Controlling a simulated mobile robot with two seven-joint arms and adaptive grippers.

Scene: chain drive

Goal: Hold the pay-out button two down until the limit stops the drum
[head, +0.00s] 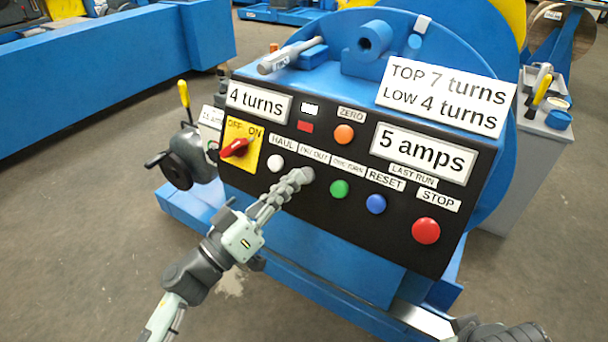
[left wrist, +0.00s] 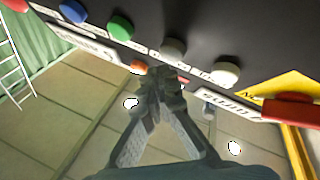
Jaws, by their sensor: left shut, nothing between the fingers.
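The black control panel (head: 290,215) carries a row of buttons. The grey pay-out button (head: 308,173) sits between the white haul button (head: 275,163) and the green one-turn button (head: 339,188). My left gripper (head: 298,180) is shut and empty, its fingertips at the pay-out button in the head view. In the left wrist view the fingertips (left wrist: 168,78) lie just below the grey button (left wrist: 173,47); I cannot tell whether they touch it. The turns display (head: 258,102) reads 4 turns, and the sign (head: 445,97) reads TOP 7 turns, LOW 4 turns.
A red switch (head: 234,148) on a yellow plate is left of the buttons. The blue reset button (head: 376,204), red stop button (head: 426,231) and orange zero button (head: 344,134) are nearby. The ammeter (head: 424,152) reads 5 amps. A handwheel (head: 175,170) stands left of the panel.

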